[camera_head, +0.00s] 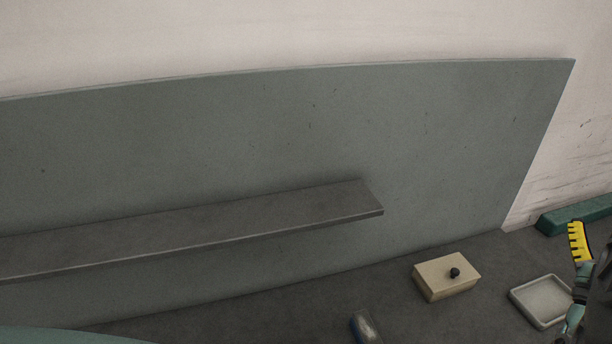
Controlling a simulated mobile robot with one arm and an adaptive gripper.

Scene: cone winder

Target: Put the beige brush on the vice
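A beige block with a small black knob on top (447,277) lies on the grey surface at lower right. It is the only beige object in view that could be the brush, but I see no bristles. A yellow, black-ribbed finger on a teal and dark linkage, which looks like part of my gripper (579,243), shows at the right edge. It is right of the block and apart from it in the picture. The rest of it is cut off, so its opening is hidden. I cannot make out a vice.
A pale square tray (543,300) sits right of the block. A green bar (573,214) lies at the far right. A rounded metal and blue object (366,327) is cut off below. A grey ledge (200,231) juts from the green panel (250,130).

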